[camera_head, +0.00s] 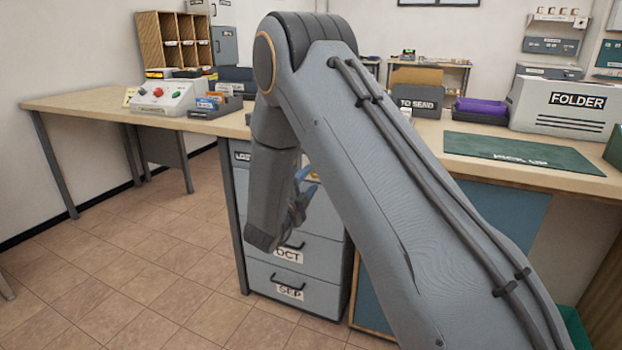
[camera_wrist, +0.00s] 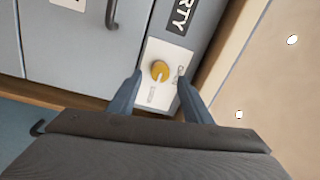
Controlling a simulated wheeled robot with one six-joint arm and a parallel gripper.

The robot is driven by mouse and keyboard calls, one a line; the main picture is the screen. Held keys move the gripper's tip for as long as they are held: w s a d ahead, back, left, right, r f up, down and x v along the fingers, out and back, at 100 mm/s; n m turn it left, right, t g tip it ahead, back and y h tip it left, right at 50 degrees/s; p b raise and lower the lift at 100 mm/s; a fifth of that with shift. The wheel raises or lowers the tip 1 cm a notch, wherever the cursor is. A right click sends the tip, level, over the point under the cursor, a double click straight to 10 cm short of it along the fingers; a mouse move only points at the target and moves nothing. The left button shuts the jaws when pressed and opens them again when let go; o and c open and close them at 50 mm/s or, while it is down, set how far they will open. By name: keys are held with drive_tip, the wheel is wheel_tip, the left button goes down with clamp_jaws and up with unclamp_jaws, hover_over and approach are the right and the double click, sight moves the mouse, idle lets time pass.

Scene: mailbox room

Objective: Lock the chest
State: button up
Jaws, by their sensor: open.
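The chest (camera_head: 291,259) is a grey drawer cabinet under the table, with drawers labelled OCT and SEP; my arm hides part of its front. In the wrist view, a round yellow knob (camera_wrist: 160,71) with a pale pointer line sits on a white plate (camera_wrist: 157,47) on the cabinet's front (camera_wrist: 118,75). Small labels beside the knob are too small to read. My gripper (camera_wrist: 159,77) is open, its blue fingers on either side of the knob. I cannot tell whether they touch it. In the head view my gripper (camera_head: 304,196) is mostly behind my arm.
The tabletop (camera_head: 95,102) runs above the cabinet and carries a button box (camera_head: 164,97), a green pick-up mat (camera_head: 522,153) and a FOLDER box (camera_head: 560,108). Drawer handles (camera_head: 287,281) stick out from the front. The tiled floor (camera_head: 120,265) to the left is clear.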

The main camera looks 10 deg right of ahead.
drive_tip(key=shift+v, duration=2.7)
drive_tip(key=shift+w, duration=0.1)
